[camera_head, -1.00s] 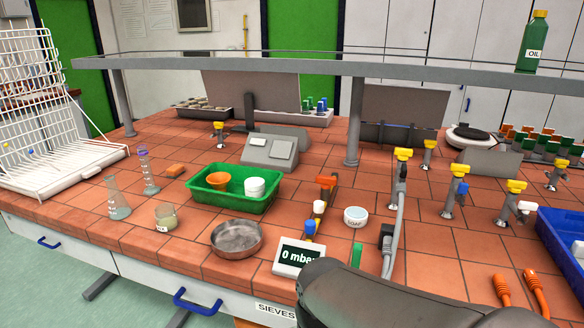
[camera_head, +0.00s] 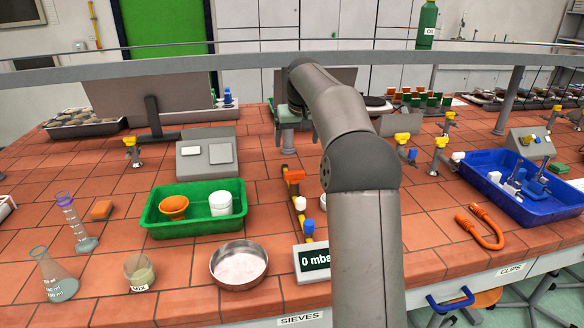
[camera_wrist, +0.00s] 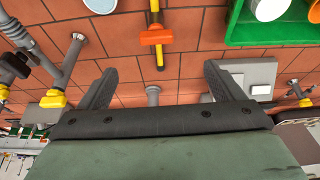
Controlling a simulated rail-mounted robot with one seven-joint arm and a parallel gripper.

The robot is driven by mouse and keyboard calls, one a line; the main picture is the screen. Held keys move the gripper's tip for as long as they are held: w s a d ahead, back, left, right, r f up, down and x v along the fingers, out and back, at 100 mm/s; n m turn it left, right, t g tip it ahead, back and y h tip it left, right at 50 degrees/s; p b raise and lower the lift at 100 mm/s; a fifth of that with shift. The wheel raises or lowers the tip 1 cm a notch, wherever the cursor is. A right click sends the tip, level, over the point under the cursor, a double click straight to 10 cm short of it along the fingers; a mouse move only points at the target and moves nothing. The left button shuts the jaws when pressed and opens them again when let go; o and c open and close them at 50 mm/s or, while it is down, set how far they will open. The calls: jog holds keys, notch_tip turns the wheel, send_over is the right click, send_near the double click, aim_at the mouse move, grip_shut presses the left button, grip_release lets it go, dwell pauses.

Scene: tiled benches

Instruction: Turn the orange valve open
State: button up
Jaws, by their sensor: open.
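The orange valve handle (camera_head: 295,175) sits on a yellow pipe (camera_head: 303,215) on the tiled bench, right of the green tray. In the wrist view the handle (camera_wrist: 156,37) lies across the pipe (camera_wrist: 155,12), just beyond the fingertips and roughly centred between them. My gripper (camera_wrist: 159,70) is open, with its two dark fingers spread and nothing between them. In the head view my gripper (camera_head: 291,138) is partly seen behind the valve, apart from it, with my arm arching above.
A green tray (camera_head: 196,224) with an orange and a white pot stands left of the valve. A pressure display (camera_head: 312,262) and a metal pan (camera_head: 239,264) are in front. Yellow-knobbed taps (camera_head: 403,140) stand to the right. An overhead rail (camera_head: 220,58) crosses behind.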

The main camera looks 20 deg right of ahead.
jog(key=d, duration=0.1)
jog(key=p, duration=0.2)
send_near(294, 172)
jog(key=x, duration=0.9)
jog(key=shift+f, duration=0.1)
jog(key=c, duration=1)
